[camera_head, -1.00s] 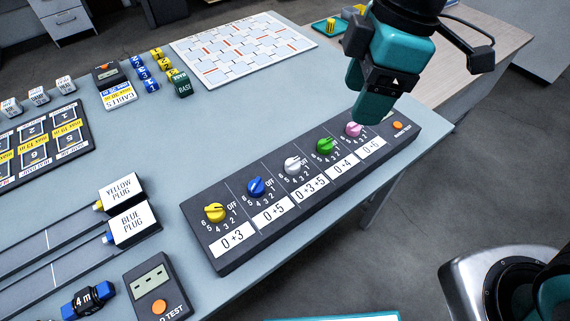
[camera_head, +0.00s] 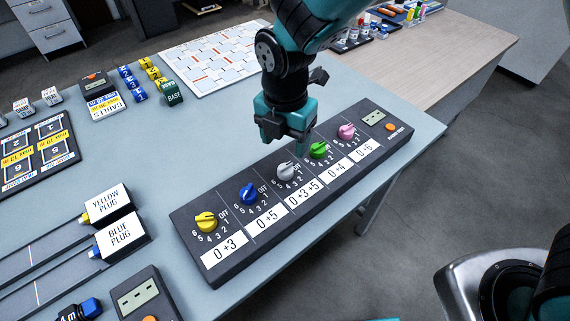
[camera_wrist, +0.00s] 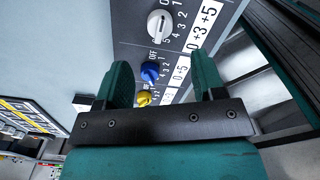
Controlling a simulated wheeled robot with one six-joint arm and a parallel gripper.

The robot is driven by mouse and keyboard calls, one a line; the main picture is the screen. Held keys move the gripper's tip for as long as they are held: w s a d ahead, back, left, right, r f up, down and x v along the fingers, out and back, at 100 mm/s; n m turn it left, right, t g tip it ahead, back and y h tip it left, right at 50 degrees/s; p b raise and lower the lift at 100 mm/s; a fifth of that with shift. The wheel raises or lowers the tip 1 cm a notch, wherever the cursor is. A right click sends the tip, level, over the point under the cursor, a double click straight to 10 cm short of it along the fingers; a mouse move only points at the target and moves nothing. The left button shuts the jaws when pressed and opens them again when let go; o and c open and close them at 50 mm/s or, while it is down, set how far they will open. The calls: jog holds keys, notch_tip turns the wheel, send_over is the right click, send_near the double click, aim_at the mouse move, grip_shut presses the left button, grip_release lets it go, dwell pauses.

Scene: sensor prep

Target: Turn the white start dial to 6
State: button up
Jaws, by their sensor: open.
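The white start dial (camera_head: 286,172) is the middle knob on a dark dial panel (camera_head: 232,262), above the label "0+3+5". In the wrist view the white dial (camera_wrist: 160,23) shows at the top, beyond the fingertips, with its numbers and "OFF" beside it. My gripper (camera_head: 283,146) is over the panel's back edge, just behind and above the white dial. In the wrist view its two fingers (camera_wrist: 160,75) are apart with nothing between them touching; the blue dial (camera_wrist: 150,71) and yellow dial (camera_wrist: 144,98) show in the gap farther off.
Blue (camera_head: 248,193) and yellow (camera_head: 206,222) dials lie left of the white one; green (camera_head: 318,150) and pink (camera_head: 346,132) dials lie right. Yellow and blue plug boxes (camera_head: 121,234) stand at left. A white grid board (camera_head: 212,55) lies behind.

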aim_at(285, 165)
notch_tip(285, 165, down, 8)
jog(key=shift+f, duration=0.2)
jog(key=shift+c, duration=0.3)
jog(key=c, duration=0.9)
